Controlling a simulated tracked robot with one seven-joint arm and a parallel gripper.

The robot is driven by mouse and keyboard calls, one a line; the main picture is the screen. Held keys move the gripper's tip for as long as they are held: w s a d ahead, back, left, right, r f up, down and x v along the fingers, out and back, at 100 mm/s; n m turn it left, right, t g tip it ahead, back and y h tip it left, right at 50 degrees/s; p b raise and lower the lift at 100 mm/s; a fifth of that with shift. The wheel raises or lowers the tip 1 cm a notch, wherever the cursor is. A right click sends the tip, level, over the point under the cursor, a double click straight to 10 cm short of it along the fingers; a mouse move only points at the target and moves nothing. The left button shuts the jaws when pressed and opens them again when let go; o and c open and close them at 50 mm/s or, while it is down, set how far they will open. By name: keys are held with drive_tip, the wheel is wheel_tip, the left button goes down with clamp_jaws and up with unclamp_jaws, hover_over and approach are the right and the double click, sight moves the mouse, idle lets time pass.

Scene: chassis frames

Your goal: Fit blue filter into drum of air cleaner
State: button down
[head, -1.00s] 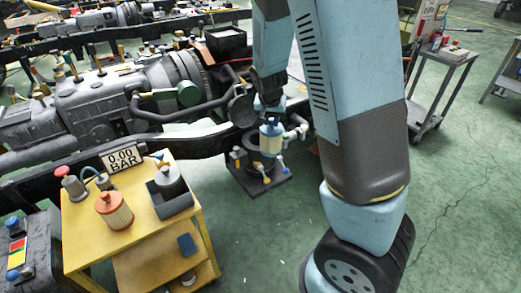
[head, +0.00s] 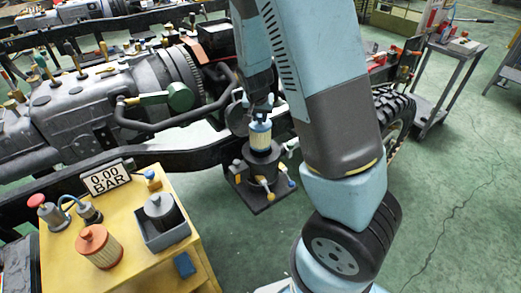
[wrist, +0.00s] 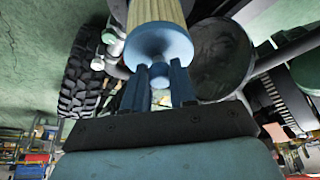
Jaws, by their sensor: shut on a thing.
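The blue filter (head: 260,136), a pale pleated cylinder with blue ends, hangs upright from my gripper (head: 260,105). The drum (head: 262,168) of the air cleaner is a dark upright cylinder on a black base plate, with its mouth directly below the filter in the head view. The filter's lower end overlaps the mouth; I cannot tell whether it is inside. In the wrist view my gripper (wrist: 160,87) is shut on the filter's blue knob, and the pleated filter (wrist: 158,38) extends beyond the fingers. The drum's inside is hidden.
The chassis rail (head: 140,158) runs behind the drum. A tyre (head: 392,118) stands right.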

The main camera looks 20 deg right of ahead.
sight(259, 134)
drive_tip(key=f, duration=1.4)
drive_tip(key=shift+d, duration=0.2)
drive_tip(key=c, duration=0.9)
unclamp_jaws()
drive_tip(key=shift+r, duration=0.1)
drive_tip(key=v, duration=1.1)
drive_tip(key=shift+s+r, duration=0.1)
drive_tip(key=shift+r, duration=0.05)
drive_tip(key=shift+s+a+r, duration=0.1)
drive_tip(key=shift+s+r, duration=0.05)
drive_tip(key=shift+r, duration=0.55)
drive_tip(key=s+r+n, duration=0.1)
drive_tip(key=s+r, duration=0.7)
drive_tip(key=r, duration=0.2)
drive_tip(key=s+d+r+n+t+y, duration=0.1)
drive_tip(key=s+r+n, duration=0.1)
drive_tip(key=s+r, duration=0.5)
drive_tip(key=s+d+r+n+y, duration=0.1)
drive_tip(key=s+r+n, duration=0.1)
drive_tip(key=s+r, duration=0.6)
drive_tip(key=shift+s+d+r+t, duration=0.1)
drive_tip(key=shift+s+r+t, duration=0.05)
drive_tip(key=shift+r, duration=1.35)
drive_tip(key=shift+s+d+r+t, duration=0.15)
drive_tip(key=shift+s+r, duration=0.05)
drive_tip(key=shift+r, duration=1.25)
